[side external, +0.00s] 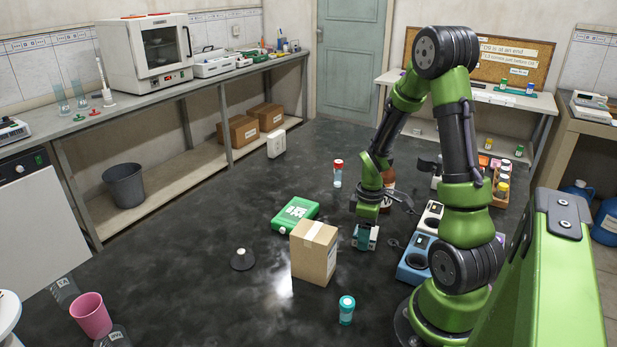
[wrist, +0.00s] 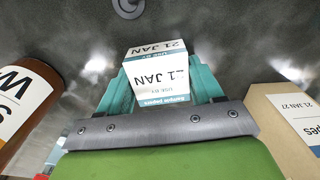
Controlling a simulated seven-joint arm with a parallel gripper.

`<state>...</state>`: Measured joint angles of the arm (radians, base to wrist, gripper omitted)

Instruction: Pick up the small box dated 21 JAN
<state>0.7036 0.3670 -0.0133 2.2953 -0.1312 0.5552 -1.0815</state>
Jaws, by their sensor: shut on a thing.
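The small box (wrist: 158,75) is white with a teal band and reads "21 JAN" on its top and its near face in the wrist view. My gripper (side external: 366,224) points down in the side view. Its teal fingers are shut on the box, one on each side. The box also shows low between the fingers in the side view (side external: 365,240), close to the dark bench top. I cannot tell whether its underside touches the bench.
A cardboard box (side external: 315,252) stands left of my gripper; its label shows in the wrist view (wrist: 299,114). A brown bottle (wrist: 27,100) is close on the other side. Bench further left is mostly clear.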

